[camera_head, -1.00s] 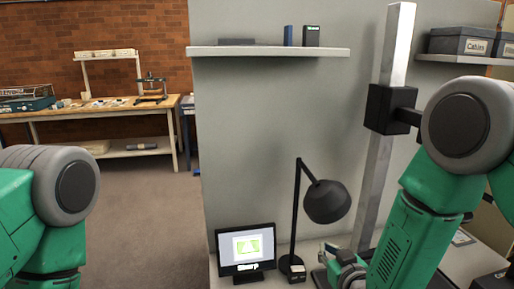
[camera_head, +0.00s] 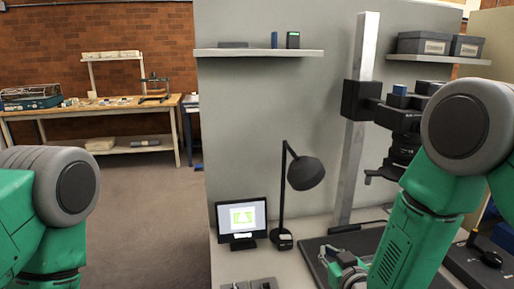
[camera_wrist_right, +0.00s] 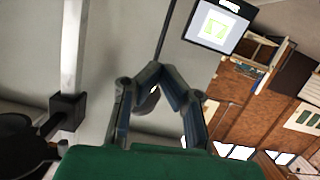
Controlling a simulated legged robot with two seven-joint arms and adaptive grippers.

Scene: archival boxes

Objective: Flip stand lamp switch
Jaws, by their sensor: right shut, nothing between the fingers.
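The black stand lamp has a round shade (camera_head: 306,173) on a thin bent pole and a small base (camera_head: 281,238) on the desk. The base carries small pale details; I cannot make out the switch position. My right gripper (camera_head: 345,268) is low in the head view, right of and nearer than the lamp base, apart from it. In the right wrist view my right gripper (camera_wrist_right: 155,75) has its fingertips together with nothing between them. The lamp pole (camera_wrist_right: 165,28) runs behind the fingertips, and the shade is partly hidden behind the fingers. My left gripper is out of view.
A monitor (camera_head: 241,220) stands left of the lamp. A copy stand column (camera_head: 354,130) with a camera (camera_head: 405,135) rises at the right above a dark baseboard (camera_head: 315,250). Small items (camera_head: 250,284) lie at the desk's front. A wall shelf (camera_head: 260,52) hangs above.

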